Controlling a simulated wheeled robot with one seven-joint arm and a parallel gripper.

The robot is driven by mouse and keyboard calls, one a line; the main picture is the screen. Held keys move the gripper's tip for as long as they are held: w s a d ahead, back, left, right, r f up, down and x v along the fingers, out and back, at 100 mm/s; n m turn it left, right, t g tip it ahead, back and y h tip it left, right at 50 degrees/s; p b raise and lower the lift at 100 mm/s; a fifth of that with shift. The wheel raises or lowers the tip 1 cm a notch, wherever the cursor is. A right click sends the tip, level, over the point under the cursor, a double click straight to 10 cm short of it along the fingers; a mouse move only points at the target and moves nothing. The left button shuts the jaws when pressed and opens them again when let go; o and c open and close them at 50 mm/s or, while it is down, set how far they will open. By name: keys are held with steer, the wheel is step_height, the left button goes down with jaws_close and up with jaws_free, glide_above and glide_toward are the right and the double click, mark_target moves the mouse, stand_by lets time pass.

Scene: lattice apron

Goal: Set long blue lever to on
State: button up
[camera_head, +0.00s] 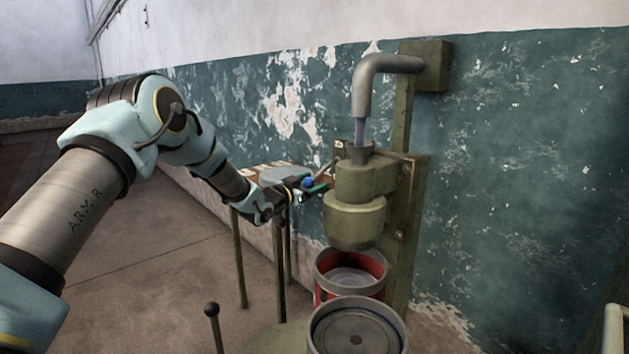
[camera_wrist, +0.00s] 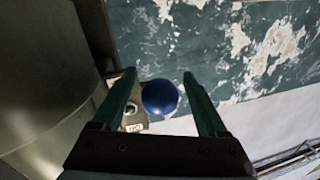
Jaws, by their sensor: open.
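The blue ball knob (camera_head: 308,183) of the lever shows at my gripper, left of the olive machine body. In the wrist view the blue knob (camera_wrist: 160,97) lies between my two open fingers, with a gap to the right finger; the left finger is close beside it. My gripper (camera_head: 318,186) is open, and it also shows in the wrist view (camera_wrist: 160,95). I cannot tell whether a finger touches the knob. The lever's rod is mostly hidden behind the knob and gripper. A small labelled plate (camera_wrist: 133,115) shows behind the left finger; its text is unreadable.
The olive machine (camera_head: 355,215) stands right of my gripper, under a grey pipe (camera_head: 375,72). A table (camera_head: 262,174) stands behind my gripper. A black-knobbed lever (camera_head: 211,310) rises in front. Open floor lies to the left.

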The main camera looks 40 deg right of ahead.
steer(key=shift+d, duration=0.4)
steer(key=shift+c, duration=0.2)
jaws_close()
stand_by(1.1)
